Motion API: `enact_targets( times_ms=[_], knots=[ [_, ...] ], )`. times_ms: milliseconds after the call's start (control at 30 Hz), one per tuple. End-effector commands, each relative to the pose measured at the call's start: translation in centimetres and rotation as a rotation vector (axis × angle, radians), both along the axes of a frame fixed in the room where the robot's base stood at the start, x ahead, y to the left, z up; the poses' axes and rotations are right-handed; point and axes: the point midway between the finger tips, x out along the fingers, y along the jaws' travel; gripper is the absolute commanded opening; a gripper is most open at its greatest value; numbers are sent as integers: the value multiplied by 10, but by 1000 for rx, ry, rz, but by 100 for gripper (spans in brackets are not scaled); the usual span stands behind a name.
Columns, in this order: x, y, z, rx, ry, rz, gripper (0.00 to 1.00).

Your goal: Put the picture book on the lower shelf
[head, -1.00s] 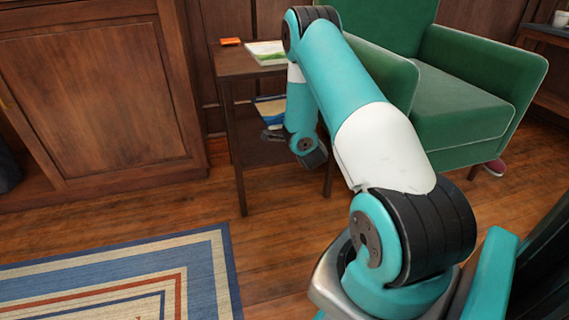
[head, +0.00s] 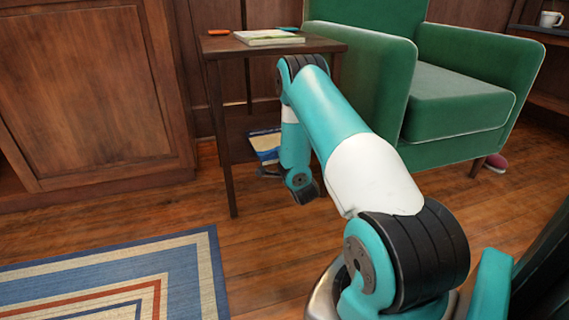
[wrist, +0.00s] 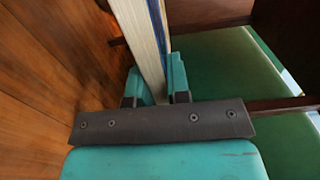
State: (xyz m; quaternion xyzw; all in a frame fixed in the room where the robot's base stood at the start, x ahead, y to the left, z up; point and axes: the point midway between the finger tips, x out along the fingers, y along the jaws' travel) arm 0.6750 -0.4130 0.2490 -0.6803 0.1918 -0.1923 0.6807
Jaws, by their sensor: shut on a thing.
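My gripper (wrist: 161,82) is shut on the picture book (wrist: 143,35), with one teal finger on each side of it. In the wrist view its pale page edges and blue cover run up between the fingers. In the head view the book (head: 265,142) shows blue and white under the top of the small dark wooden side table, at about the height of its lower shelf (head: 238,124). My arm hides part of the book and much of the shelf. I cannot tell whether the book touches the shelf.
A green-and-white book (head: 268,37) and an orange object (head: 218,32) lie on the table top (head: 222,47). A green armchair (head: 455,95) stands right of the table, a wood cabinet (head: 90,90) left. Bare floor and a striped rug (head: 190,262) lie in front.

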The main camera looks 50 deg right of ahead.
Motion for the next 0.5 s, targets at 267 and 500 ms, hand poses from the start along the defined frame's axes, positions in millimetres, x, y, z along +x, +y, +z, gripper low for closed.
enact_targets(
  times_ms=[267,500],
  knots=[
    [0,0,0,-2,-2,1,0],
    [0,0,-1,-1,0,0,42]
  ],
)
